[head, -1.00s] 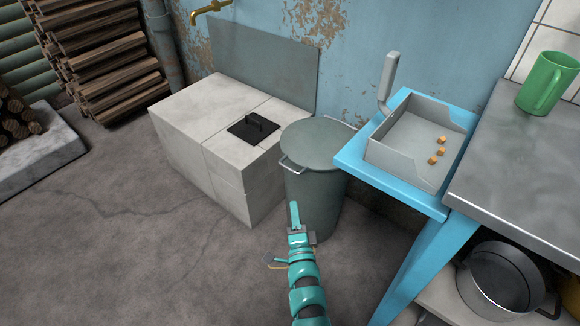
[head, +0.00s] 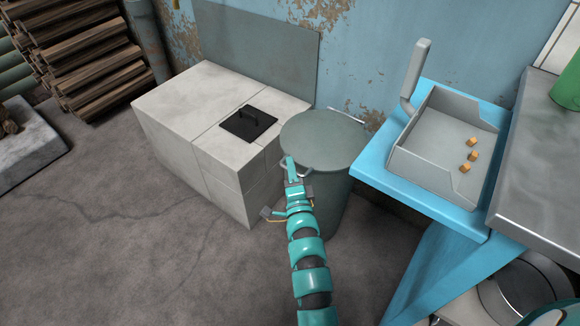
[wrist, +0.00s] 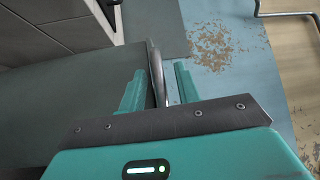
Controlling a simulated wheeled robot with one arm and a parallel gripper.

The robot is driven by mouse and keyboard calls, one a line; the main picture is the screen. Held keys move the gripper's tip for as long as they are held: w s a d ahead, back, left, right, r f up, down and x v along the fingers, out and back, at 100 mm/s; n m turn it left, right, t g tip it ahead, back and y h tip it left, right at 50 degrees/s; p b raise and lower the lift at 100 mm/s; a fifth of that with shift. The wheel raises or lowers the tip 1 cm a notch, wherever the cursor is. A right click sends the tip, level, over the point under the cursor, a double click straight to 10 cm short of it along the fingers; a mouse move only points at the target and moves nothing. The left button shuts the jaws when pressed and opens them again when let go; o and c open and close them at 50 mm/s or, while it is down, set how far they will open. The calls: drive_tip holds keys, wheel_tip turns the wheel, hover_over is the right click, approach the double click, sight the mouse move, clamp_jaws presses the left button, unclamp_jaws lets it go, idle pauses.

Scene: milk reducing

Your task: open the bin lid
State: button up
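The grey-green bin (head: 335,200) stands beside the pale block counter, its round flat lid (head: 325,140) lying shut on top. A thin metal handle (wrist: 157,75) sits at the lid's near-left edge. My gripper (head: 289,165) is at that handle, at the near-left rim of the bin. In the wrist view, the two teal fingers of my gripper (wrist: 158,88) are apart, with the handle between them. I cannot see firm contact on both sides. In the head view the fingers partly hide the handle.
The block counter (head: 190,120) with a black hatch (head: 248,123) stands close on the left. A blue table (head: 372,165) with a grey tray (head: 420,160) holding small orange cubes is close on the right. Stacked wood lies at the far left. The floor at front left is clear.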

clamp_jaws()
drive_tip(key=shift+r+p, duration=0.6)
drive_tip(key=w+d+r+m+g+p, duration=0.1)
drive_tip(key=w+r+p, duration=0.1)
drive_tip(key=r+p, duration=0.3)
drive_tip(key=w+d+r+m+g+p, duration=0.1)
drive_tip(key=r+p, duration=0.4)
drive_tip(key=r, duration=0.4)
drive_tip(key=shift+w+d+r+h, duration=0.15)
drive_tip(key=shift+w+d+h, duration=0.15)
drive_tip(key=shift+w+d, duration=0.1)
